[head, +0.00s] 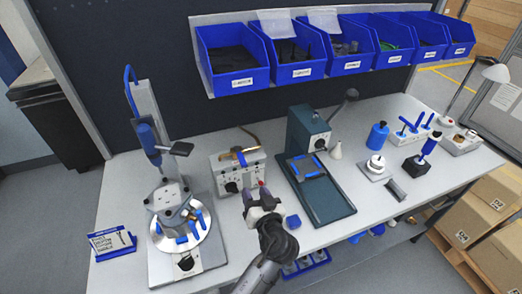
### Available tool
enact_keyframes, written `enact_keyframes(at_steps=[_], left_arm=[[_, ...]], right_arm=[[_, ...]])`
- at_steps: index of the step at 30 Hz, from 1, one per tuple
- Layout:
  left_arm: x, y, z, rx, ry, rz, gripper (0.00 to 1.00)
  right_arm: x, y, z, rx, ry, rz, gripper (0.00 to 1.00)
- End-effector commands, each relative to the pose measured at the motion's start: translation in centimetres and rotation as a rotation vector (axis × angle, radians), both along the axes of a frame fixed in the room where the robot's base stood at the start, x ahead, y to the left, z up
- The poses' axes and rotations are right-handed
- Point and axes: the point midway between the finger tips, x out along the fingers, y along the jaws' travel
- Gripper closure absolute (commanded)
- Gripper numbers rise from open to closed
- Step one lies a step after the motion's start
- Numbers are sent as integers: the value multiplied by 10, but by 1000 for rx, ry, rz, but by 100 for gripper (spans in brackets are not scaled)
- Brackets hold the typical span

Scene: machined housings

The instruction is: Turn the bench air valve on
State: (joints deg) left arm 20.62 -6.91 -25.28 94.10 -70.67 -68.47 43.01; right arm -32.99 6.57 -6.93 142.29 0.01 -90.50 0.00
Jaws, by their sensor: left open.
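The bench air valve appears to be the small brass fitting (239,155) on top of a light grey box (226,165), with a hose rising behind it. Its handle is too small to read clearly. The box front has dark round knobs or sockets and a small red part. My left gripper (255,192) is in front of the box, close to its lower front edge. Its two dark fingers are apart and nothing shows between them. Whether it touches the box I cannot tell. My right gripper is out of the picture.
A press-like stand with a round plate (198,238) is left of the box. A dark green machine (325,205) stands right of it. Blue bins (232,82) hang above the back. Bare white bench shows along the front right.

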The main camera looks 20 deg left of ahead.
Motion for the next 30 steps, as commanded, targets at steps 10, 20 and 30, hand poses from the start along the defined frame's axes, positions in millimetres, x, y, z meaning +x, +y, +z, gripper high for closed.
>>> enact_keyframes(at_steps=[10,20,30], left_arm=[[5,-2,14,-190,-232,-22,54],[45,26,16,-199,-238,-19,54],[92,59,15,-199,-236,-20,54]], right_arm=[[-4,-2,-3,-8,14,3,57],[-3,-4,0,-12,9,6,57],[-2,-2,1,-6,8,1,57]])
